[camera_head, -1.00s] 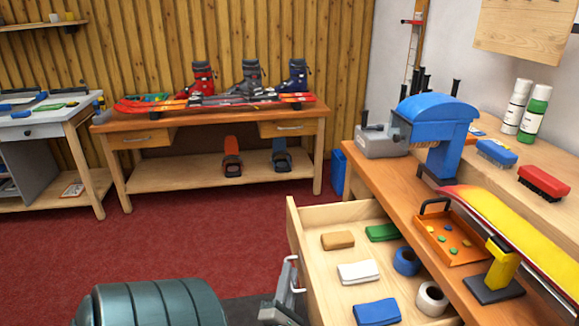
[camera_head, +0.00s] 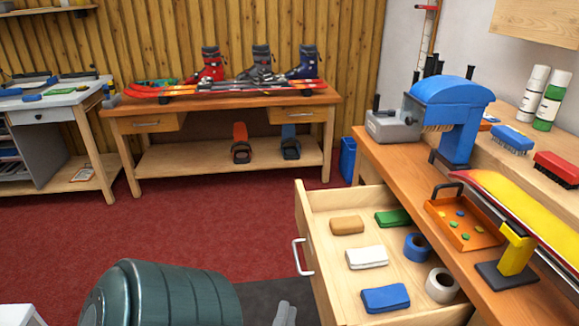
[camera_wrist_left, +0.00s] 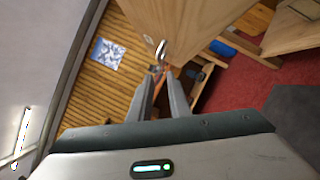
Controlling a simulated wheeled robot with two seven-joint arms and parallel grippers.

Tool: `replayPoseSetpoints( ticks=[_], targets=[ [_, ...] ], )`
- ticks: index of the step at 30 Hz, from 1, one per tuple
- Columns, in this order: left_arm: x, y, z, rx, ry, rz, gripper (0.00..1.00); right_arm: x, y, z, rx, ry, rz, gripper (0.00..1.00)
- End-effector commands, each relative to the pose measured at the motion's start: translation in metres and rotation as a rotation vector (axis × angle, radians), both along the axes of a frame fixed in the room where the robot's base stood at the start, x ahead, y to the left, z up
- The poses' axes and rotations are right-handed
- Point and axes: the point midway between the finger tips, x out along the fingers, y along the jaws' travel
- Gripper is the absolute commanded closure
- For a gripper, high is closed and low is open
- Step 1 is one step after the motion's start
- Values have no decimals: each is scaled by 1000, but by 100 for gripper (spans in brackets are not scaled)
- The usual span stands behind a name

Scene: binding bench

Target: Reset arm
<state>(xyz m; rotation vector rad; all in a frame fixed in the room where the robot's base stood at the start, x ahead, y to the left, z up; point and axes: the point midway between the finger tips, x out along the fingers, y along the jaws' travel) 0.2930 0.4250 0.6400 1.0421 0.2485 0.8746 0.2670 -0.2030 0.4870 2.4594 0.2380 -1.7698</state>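My left gripper (camera_head: 285,312) is at the bottom edge of the head view, below and apart from the silver handle (camera_head: 302,257) of the open drawer (camera_head: 315,275). In the left wrist view, a gap shows between the two fingers of the left gripper (camera_wrist_left: 163,72), and nothing is held between them. The handle (camera_wrist_left: 160,49) appears just beyond the fingertips there, on the wooden drawer front (camera_wrist_left: 190,25). Only the finger ends show in the head view; the rest of the hand is out of frame. My right gripper is not in either view.
The drawer juts out from the workbench (camera_head: 400,165) and holds blocks, cloths and tape rolls. On the bench are a blue machine (camera_head: 455,105), an orange tray (camera_head: 470,241) and a yellow ski (camera_head: 530,215). Red floor (camera_head: 230,225) is open to the left.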

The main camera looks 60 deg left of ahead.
Motion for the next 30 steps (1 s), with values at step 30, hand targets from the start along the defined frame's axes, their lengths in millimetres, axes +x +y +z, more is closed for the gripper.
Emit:
replayPoseSetpoints(
  ticks=[30],
  targets=[
    [-9, -10, -3, -1, -1, 0, 83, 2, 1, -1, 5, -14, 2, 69]
  ],
)
